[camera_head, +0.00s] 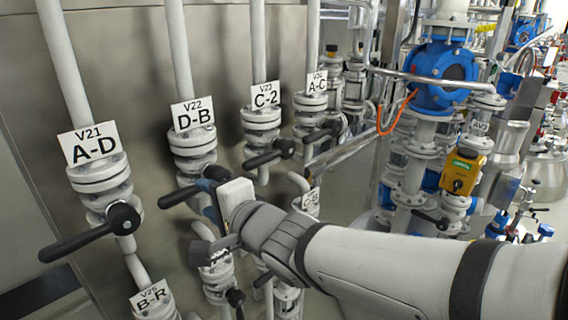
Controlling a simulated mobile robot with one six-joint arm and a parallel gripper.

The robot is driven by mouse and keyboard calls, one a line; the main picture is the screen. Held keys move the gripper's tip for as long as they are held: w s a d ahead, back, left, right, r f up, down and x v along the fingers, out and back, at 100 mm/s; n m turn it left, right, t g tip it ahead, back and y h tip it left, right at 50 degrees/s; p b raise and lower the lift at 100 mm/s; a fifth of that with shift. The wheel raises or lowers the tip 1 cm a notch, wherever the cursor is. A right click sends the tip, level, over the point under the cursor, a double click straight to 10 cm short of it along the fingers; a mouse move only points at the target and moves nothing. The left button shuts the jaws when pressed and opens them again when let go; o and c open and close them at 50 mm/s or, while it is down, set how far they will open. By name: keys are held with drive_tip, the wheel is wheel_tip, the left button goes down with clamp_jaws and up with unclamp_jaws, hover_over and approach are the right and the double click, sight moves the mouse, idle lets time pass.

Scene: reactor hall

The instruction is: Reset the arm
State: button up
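My arm (390,260) reaches in from the lower right of the head view. My gripper (212,194) is at its far end, in front of the valve labelled V22 D-B (193,114). Two blue-tipped fingers show apart, one above the other, near the hub of that valve's black lever (181,197). The lever points left and slightly down. I cannot tell whether the fingers touch it. The gripper body and wrist hide part of the pipes behind.
Valves labelled V21 A-D (92,143), V23 C-2 (264,95) and V32 A-C (316,83) stand close by with black levers sticking out. A lower valve B-R (152,297) is below. A blue valve (440,77) and yellow box (462,171) stand right.

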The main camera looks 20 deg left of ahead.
drive_tip(key=w+d+f+t+h, duration=0.1)
drive_tip(key=w+d+f+h, duration=0.2)
drive_tip(key=d, duration=0.4)
drive_tip(key=w+d+f+t+h, duration=0.1)
drive_tip(key=w+d+h, duration=0.2)
drive_tip(key=w+d, duration=0.35)
drive_tip(key=w+d+f+t+h, duration=0.1)
drive_tip(key=w+d+f+h, duration=0.15)
drive_tip(key=d, duration=0.65)
drive_tip(key=s+d+f+n+g+h+b, duration=0.1)
drive_tip(key=s+d+f+h, duration=0.15)
drive_tip(key=d, duration=0.45)
drive_tip(key=s+d+f+n+g+h, duration=0.1)
drive_tip(key=d+f+h, duration=0.15)
drive_tip(key=d, duration=0.55)
drive_tip(key=s+d+f+n+g+h, duration=0.1)
drive_tip(key=s+d+f+n+g, duration=0.1)
drive_tip(key=s+d, duration=0.6)
drive_tip(key=shift+s+f+n+g+b, duration=0.3)
drive_tip(key=shift+s+f+g+b, duration=0.1)
drive_tip(key=shift+f+g, duration=0.45)
